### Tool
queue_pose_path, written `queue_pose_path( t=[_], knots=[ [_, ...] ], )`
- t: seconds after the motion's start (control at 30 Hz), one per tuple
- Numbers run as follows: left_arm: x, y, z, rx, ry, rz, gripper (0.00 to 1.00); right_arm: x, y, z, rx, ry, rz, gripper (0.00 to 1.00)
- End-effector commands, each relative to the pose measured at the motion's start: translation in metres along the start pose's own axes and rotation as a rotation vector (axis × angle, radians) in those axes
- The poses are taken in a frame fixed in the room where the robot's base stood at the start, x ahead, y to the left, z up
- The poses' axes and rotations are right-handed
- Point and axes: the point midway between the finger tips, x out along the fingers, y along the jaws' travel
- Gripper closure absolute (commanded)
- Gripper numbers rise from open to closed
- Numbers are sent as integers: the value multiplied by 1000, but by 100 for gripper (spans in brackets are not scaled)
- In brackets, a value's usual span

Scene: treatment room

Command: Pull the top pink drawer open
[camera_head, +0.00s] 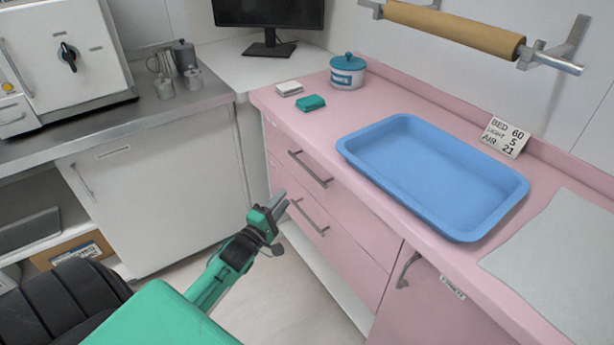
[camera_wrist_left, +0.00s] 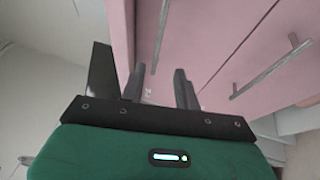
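The top pink drawer (camera_head: 335,193) is shut in the pink cabinet, with a grey bar handle (camera_head: 310,169) on its front. My left gripper (camera_head: 281,202) is in front of the drawers, a short way out from the fronts. In the left wrist view its two dark fingers (camera_wrist_left: 159,86) are apart with nothing between their tips. The top drawer's handle (camera_wrist_left: 161,36) is ahead of the gap between them, seemingly not touched. My right gripper is not in view.
A lower pink drawer (camera_head: 335,240) has its own bar handle (camera_head: 309,217). A pink door with a handle (camera_head: 408,270) is to its right. On the pink counter are a blue tray (camera_head: 435,178), a lidded jar (camera_head: 347,72) and a green block (camera_head: 311,103). The floor before the drawers is clear.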

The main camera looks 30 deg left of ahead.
Motion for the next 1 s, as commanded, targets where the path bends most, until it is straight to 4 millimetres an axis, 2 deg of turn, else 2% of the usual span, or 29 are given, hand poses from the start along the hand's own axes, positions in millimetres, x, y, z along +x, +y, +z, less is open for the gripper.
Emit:
queue_pose_path(
  t=[0.17,0.8,1.0],
  knots=[
    [15,5,0,-9,-3,10,68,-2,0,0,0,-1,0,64],
    [116,4,0,-8,-1,8,68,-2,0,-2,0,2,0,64],
    [133,4,0,-8,-1,7,68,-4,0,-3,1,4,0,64]
  ],
)
